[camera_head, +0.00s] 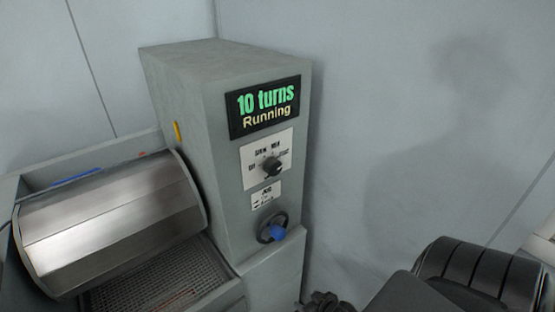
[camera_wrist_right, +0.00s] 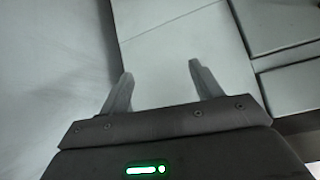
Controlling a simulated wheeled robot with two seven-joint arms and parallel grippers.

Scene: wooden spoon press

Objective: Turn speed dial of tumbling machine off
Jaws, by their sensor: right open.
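The tumbling machine (camera_head: 185,90) is a grey cabinet with a metal drum (camera_head: 110,222) at its left. The small black speed dial (camera_head: 272,167) sits on a white labelled plate on the cabinet's front, its exact setting too small to tell. The display (camera_head: 264,107) above it reads "10 turns" and "Running". My right gripper (camera_wrist_right: 159,70) is open and empty in the right wrist view, with its fingers over pale panels. My right arm shows at the lower right of the head view, well away from the dial. My left gripper is not in view.
A dark round control with a blue knob (camera_head: 278,232) sits below the dial, under a small label plate (camera_head: 266,194). A perforated grate (camera_head: 160,285) lies below the drum. Pale walls stand behind and right of the cabinet. The space before the dial looks clear.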

